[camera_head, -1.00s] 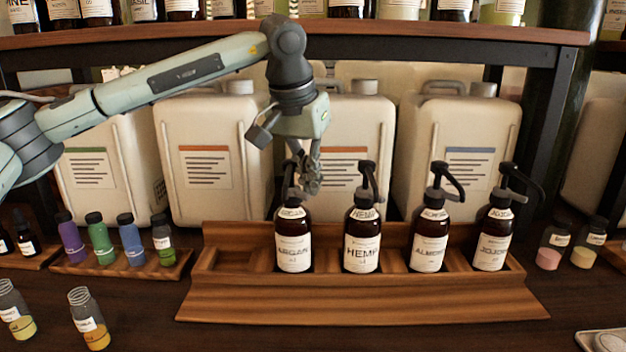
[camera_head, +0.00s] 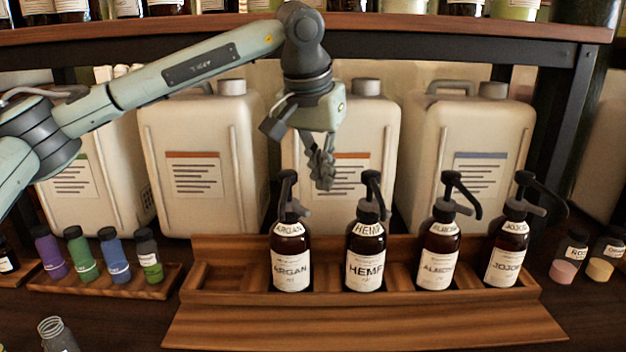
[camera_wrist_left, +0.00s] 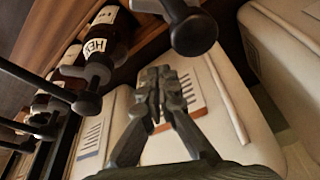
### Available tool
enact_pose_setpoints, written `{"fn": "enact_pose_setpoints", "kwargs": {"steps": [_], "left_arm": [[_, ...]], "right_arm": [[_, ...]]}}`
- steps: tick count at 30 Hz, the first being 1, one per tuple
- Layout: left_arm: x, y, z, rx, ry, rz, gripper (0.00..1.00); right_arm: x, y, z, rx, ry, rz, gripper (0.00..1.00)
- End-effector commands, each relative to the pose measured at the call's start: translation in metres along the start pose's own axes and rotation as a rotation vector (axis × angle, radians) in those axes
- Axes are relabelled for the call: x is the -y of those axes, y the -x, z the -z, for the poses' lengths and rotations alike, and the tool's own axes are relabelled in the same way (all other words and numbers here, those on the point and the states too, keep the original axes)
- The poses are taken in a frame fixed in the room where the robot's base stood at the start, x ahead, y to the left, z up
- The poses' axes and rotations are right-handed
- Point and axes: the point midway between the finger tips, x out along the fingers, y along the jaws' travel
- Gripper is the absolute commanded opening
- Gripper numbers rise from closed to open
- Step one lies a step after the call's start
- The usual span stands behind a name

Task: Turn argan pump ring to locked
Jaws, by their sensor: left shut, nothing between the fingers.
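I cannot tell whether the ring is locked. My left gripper (camera_head: 322,180) is shut and empty, above and between the argan and hemp pumps, apart from both. In the left wrist view the closed fingers (camera_wrist_left: 158,90) show below a large dark pump head (camera_wrist_left: 194,34), probably argan's. My right gripper is out of view.
The hemp (camera_head: 365,265), almond (camera_head: 439,262) and jojoba (camera_head: 507,260) pump bottles stand to the right in the rack. Large white canisters (camera_head: 205,200) stand close behind, under a shelf (camera_head: 420,25). Small coloured vials (camera_head: 115,262) sit at left.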

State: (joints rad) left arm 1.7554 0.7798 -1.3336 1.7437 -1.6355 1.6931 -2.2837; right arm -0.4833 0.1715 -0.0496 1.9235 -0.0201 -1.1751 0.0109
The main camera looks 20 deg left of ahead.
Motion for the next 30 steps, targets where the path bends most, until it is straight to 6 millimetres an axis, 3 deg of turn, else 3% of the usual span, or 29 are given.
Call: {"fn": "enact_pose_setpoints", "kwargs": {"steps": [1,6,12,30], "left_arm": [[0.003,0.015,0.002,-0.008,0.003,-0.001,0.0],[0.006,0.051,0.002,-0.005,0.001,-0.001,0.0],[0.01,0.076,0.002,-0.002,0.001,0.0,0.0],[0.011,0.082,0.002,-0.002,0.001,0.0,0.0]], "right_arm": [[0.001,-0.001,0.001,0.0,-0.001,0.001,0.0],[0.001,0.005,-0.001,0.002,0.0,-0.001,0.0],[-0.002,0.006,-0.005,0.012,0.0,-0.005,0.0],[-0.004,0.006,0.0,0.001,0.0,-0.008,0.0]]}}
